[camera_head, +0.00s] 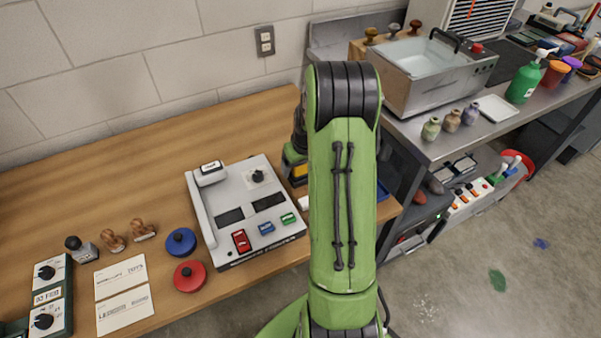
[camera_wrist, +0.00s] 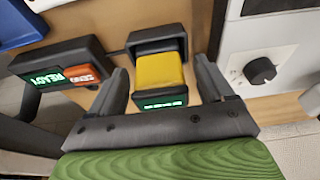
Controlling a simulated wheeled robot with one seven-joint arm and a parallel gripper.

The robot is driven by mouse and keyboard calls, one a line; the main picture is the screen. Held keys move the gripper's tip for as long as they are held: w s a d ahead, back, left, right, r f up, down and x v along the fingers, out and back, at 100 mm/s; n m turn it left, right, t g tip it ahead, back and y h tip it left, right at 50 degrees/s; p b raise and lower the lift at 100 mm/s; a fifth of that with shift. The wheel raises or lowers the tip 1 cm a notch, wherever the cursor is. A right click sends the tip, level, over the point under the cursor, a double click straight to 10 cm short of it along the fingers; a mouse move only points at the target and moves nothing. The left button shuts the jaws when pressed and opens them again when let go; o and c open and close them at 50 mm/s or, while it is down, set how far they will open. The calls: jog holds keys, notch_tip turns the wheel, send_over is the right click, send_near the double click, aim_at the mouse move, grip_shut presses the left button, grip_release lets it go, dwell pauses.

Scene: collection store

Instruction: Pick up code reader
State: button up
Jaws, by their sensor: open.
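The likely code reader is a dark device with a yellow block (camera_wrist: 160,72) and a small green display, seen in the wrist view on the wooden table. My gripper (camera_wrist: 163,74) is open, with one dark finger on each side of the yellow block. Whether the fingers touch it I cannot tell. Gripper and device are mostly hidden behind my green arm in the head view; only a bit of yellow (camera_head: 299,171) shows at its left edge.
A white console (camera_head: 235,208) stands close on the left; its knob (camera_wrist: 260,70) shows in the wrist view. A dark READY/SEND device (camera_wrist: 62,68) lies on the other side. Stamps, red (camera_head: 189,276) and blue discs are further left. A sink unit (camera_head: 425,75) stands back right.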

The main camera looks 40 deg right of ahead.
jog(key=shift+w+f, duration=0.1)
jog(key=shift+f, duration=0.15)
jog(key=shift+r, duration=0.1)
jog(key=shift+c, duration=0.2)
jog(key=c, duration=1)
jog(key=shift+r, duration=0.1)
notch_tip(320, 180, up, 10)
jog(key=p, duration=0.3)
